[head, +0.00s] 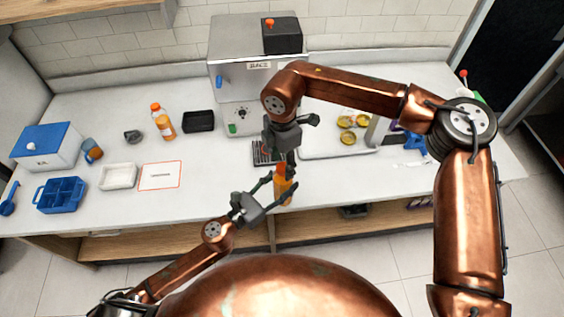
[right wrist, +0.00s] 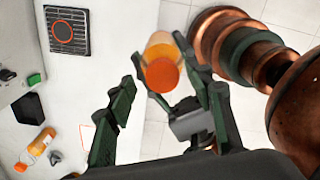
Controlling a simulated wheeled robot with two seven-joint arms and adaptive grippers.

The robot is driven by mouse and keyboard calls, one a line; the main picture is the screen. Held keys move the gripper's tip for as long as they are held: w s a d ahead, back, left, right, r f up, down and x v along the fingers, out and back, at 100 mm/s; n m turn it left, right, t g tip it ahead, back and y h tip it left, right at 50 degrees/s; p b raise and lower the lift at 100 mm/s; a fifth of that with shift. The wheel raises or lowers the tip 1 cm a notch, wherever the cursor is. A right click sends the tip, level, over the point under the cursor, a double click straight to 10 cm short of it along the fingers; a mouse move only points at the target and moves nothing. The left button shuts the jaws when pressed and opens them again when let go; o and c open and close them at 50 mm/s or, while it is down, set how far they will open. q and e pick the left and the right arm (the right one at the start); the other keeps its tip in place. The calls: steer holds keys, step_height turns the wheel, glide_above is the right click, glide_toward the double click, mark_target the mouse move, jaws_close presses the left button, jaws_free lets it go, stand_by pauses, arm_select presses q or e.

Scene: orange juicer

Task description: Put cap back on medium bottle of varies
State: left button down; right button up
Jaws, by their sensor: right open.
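An orange juice bottle (head: 284,193) is at the counter's front edge in the head view, upright. It also shows from above in the right wrist view (right wrist: 160,50). A round orange-red cap (right wrist: 162,75) appears to sit on its top; I cannot tell how tightly it is seated. My left gripper (head: 277,187) has its fingers on both sides of the bottle and appears closed on it. My right gripper (head: 291,164) points down just above the bottle. Its fingers (right wrist: 166,117) are spread apart and empty, with the cap lying beyond them in the right wrist view.
The juicer machine (head: 240,72) stands behind, with a dark drip grate (head: 264,152) in front. A tray (head: 322,151) with fruit pieces is right.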

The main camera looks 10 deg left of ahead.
steer(key=shift+r, duration=0.1)
step_height(320, 180, up, 12)
stand_by(0.5)
stand_by(0.5)
